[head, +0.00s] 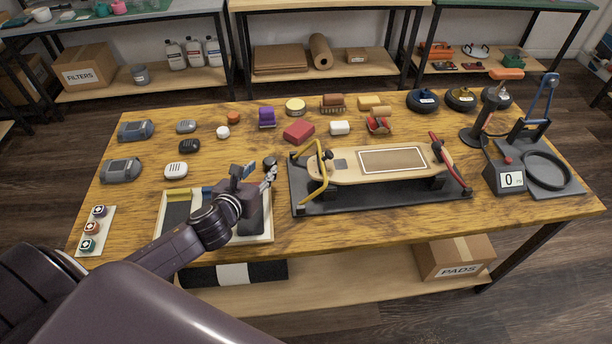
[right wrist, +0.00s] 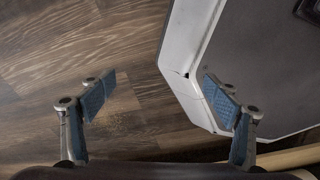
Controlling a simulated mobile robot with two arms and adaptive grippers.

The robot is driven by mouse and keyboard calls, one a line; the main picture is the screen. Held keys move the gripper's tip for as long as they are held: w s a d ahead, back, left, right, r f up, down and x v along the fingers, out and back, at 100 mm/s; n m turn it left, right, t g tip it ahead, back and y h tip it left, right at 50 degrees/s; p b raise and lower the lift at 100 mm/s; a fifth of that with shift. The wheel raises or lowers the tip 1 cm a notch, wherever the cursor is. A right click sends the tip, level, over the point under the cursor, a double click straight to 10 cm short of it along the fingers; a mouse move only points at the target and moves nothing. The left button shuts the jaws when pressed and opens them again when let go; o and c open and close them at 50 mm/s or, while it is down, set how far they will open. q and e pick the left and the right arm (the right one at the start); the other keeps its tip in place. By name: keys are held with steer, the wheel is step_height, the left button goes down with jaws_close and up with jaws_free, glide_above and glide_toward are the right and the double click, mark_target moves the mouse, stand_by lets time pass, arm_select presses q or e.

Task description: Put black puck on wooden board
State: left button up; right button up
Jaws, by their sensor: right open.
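The wooden board (head: 330,170), a light deck with a framed brown panel, lies on a black base at the centre-right of the table in the head view. A small black puck-like piece (head: 189,146) lies on the table at the left. Another small dark piece (head: 270,161) shows at the tip of my left gripper (head: 262,174), left of the board; I cannot tell whether it is held or lies behind the fingers. My left gripper is low over the table, its jaw gap unclear. My right gripper (right wrist: 165,95) is open and empty in the right wrist view, above the floor.
A yellow clamp (head: 322,172) and a red clamp (head: 440,152) stand at the board's ends. A tray (head: 163,230) lies under my left arm.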

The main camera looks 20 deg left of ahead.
mark_target(270, 159)
arm_select(q)
steer(key=shift+w+a, duration=0.1)
steer(key=shift+w, duration=0.15)
steer(key=shift+w+f, duration=0.15)
steer(key=shift+w, duration=0.2)
steer(key=x, duration=0.2)
steer(key=shift+w+a+f, duration=0.3)
steer(key=x, duration=0.3)
steer(key=shift+w+f, duration=0.2)
steer(key=shift+w, duration=0.15)
steer(key=shift+w+a+f, duration=0.1)
steer(key=shift+w+f, duration=0.05)
steer(key=shift+w, duration=0.1)
arm_select(e)
steer(key=shift+w+a, duration=0.15)
steer(key=shift+w, duration=0.1)
arm_select(q)
steer(key=c, duration=0.8)
arm_select(e)
steer(key=shift+w+d, duration=0.15)
steer(key=shift+d, duration=0.05)
steer(key=shift+r, duration=0.1)
